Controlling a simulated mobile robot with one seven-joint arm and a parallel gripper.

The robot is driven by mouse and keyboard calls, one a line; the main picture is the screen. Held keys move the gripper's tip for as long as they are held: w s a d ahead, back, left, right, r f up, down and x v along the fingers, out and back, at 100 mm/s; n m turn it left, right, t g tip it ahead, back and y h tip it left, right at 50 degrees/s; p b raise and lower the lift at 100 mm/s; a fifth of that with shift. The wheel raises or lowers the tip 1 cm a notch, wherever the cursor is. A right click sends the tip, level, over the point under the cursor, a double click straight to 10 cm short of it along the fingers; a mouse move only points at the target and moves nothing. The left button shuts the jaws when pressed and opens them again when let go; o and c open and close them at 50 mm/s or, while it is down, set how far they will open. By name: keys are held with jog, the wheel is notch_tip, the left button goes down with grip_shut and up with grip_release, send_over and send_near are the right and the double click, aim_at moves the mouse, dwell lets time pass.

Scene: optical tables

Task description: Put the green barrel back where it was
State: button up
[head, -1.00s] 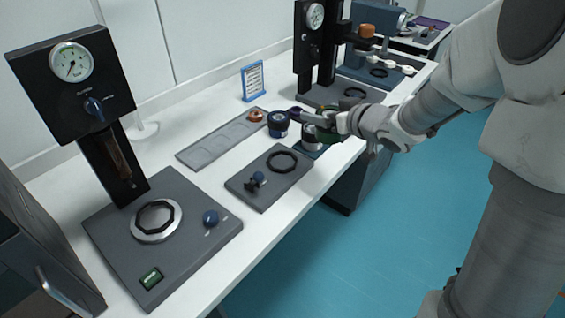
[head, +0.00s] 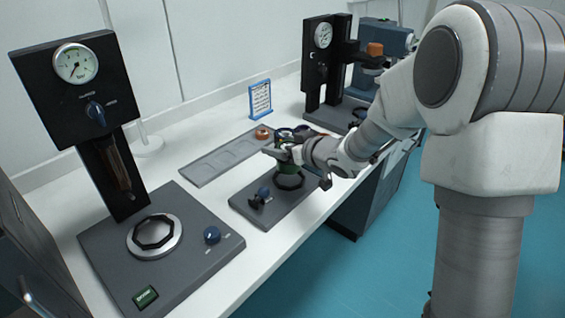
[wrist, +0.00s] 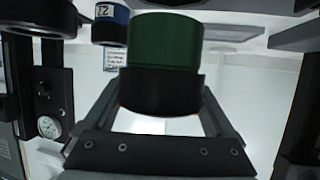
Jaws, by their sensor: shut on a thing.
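The green barrel (head: 291,169) has a green upper part and a black lower band; it shows large in the wrist view (wrist: 166,42). My gripper (head: 283,153) is shut on it. In the head view the barrel is at the octagonal black ring (head: 289,181) on the small grey plate (head: 250,211); I cannot tell whether it touches the ring. My gripper hides part of the barrel. A blue barrel with a white label (wrist: 110,26) stands behind it, left of it in the wrist view.
A grey tray with shallow recesses (head: 205,170) lies behind the plate, with an orange-brown ring (head: 262,134) at its far end. A blue knob (head: 264,193) stands on the plate. Black gauge stands rise at left (head: 75,85) and back right (head: 318,60). A blue-framed sign (head: 260,99) stands behind.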

jog(key=shift+f+b, duration=0.7)
jog(key=shift+f, duration=1.25)
jog(key=shift+f, duration=0.15)
jog(key=o, duration=1.4)
jog(key=shift+f, duration=0.1)
jog(key=shift+c, duration=0.2)
